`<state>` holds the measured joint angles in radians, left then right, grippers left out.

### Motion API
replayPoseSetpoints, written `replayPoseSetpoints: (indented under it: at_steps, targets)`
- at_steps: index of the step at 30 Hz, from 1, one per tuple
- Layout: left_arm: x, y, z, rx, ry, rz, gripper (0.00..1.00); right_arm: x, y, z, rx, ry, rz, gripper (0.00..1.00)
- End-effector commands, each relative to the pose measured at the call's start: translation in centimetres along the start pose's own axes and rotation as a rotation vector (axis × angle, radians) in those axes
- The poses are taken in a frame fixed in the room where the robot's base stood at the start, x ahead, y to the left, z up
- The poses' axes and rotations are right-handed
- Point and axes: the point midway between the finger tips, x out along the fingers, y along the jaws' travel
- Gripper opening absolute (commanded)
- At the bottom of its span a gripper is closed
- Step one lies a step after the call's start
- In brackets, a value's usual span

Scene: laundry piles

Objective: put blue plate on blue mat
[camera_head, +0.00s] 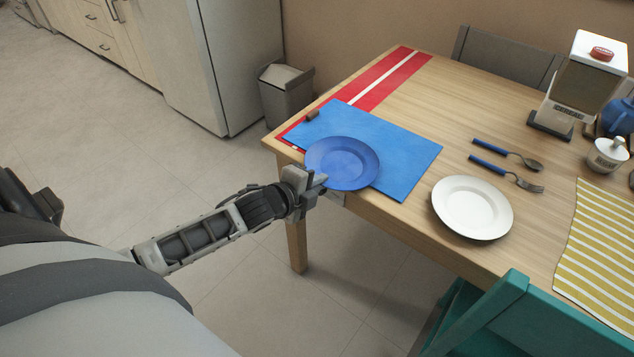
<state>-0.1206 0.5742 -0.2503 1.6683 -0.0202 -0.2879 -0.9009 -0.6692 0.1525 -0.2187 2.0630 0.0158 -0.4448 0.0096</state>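The round blue plate (343,163) is over the near left part of the blue mat (405,156). Its near left rim reaches past the mat's edge. I cannot tell whether the plate rests on the mat or is held just above it. My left gripper (322,181) is at the plate's near left rim, at the table's edge. Its fingertips are small and partly hidden by the plate, so its grip on the rim is unclear. My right gripper is not in view.
A white plate (472,207), a fork (507,174) and a spoon (506,154) lie to the right. A yellow striped mat (605,255) and a teal chair (490,315) are at the near right. A red striped runner (385,80) is behind. A grey bin (286,97) stands beyond the table.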

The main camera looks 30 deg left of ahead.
Motion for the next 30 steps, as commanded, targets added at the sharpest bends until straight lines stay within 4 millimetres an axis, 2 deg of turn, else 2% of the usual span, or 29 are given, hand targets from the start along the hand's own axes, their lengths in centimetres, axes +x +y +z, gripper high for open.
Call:
replayPoseSetpoints:
  at_steps: [1,2,10,14,17,24,30]
  targets:
    - [0.0,0.1,0.1,0.001,-0.001,0.003,0.20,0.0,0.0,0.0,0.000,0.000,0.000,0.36]
    - [0.0,0.1,0.1,0.001,-0.001,0.003,0.28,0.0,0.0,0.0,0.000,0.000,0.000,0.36]
    - [-0.1,0.1,0.1,0.000,-0.001,0.003,0.28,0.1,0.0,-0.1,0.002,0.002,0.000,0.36]
    - [-0.9,0.1,0.0,0.001,0.000,0.004,0.28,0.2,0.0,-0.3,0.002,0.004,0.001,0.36]
    - [-2.4,0.2,0.0,0.001,0.000,0.005,0.28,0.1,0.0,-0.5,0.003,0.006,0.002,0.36]
    - [-7.6,0.2,0.0,0.000,0.000,0.006,0.28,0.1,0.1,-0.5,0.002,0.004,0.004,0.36]
    - [-10.7,0.1,0.0,-0.001,-0.001,0.004,0.28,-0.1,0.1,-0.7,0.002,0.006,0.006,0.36]
